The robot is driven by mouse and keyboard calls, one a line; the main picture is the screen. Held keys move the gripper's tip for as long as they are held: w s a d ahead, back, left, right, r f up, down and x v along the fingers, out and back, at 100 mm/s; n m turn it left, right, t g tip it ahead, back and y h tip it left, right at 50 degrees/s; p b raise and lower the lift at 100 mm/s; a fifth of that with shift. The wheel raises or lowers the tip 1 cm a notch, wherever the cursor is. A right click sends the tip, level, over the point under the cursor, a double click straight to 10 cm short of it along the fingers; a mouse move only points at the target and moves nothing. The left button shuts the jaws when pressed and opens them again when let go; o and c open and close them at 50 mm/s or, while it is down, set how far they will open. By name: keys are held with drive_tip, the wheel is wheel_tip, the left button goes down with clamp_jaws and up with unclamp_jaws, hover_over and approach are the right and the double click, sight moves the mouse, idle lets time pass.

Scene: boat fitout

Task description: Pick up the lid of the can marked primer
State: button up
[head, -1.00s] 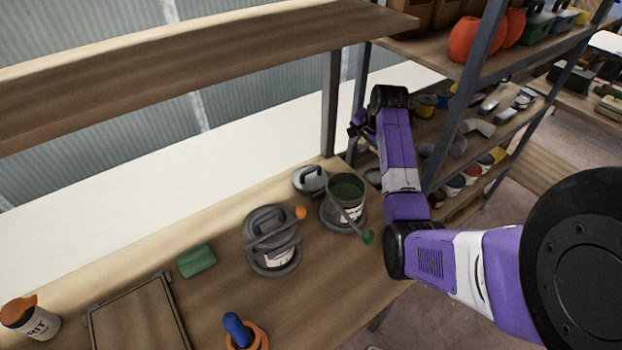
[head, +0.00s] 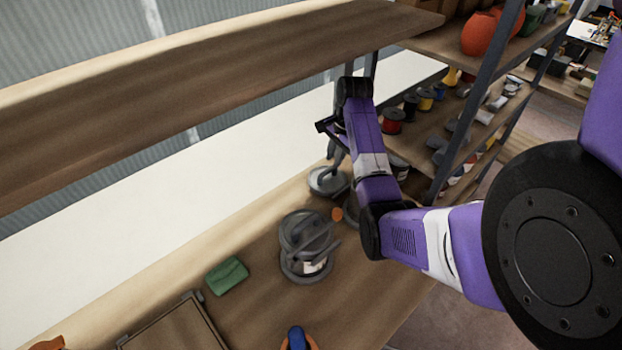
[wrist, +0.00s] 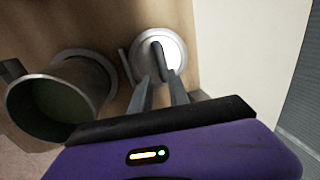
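A round grey lid with a dark raised handle (head: 324,182) lies at the back of the bench in the head view; it also shows ahead of my fingers in the wrist view (wrist: 143,44). My gripper (wrist: 161,82) is open just short of the lid, its fingers apart, with the handle between or just beyond the tips. In the head view the gripper (head: 331,160) points down over this lid. An open can with dark green inside (wrist: 55,105) stands beside it. A closed grey can (head: 305,247) has a handled lid on. I cannot read any label.
A green block (head: 228,275) and a framed tray (head: 178,325) are on the bench. A wooden shelf (head: 230,75) overhangs the back. A filled rack (head: 470,130) stands at the right.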

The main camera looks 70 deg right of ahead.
sight(329, 169)
drive_tip(key=shift+w+f, duration=0.4)
drive_tip(key=shift+f, duration=0.25)
drive_tip(key=shift+w+d+f+p, duration=0.15)
drive_tip(key=shift+w+f+p, duration=0.05)
drive_tip(key=shift+f, duration=0.85)
drive_tip(key=shift+w+d+f+p, duration=0.1)
drive_tip(key=shift+w+f+p, duration=0.15)
drive_tip(key=shift+f, duration=0.8)
drive_tip(key=shift+w+d+f+p, duration=0.15)
drive_tip(key=shift+f+p, duration=0.05)
drive_tip(key=shift+f, duration=0.85)
clamp_jaws()
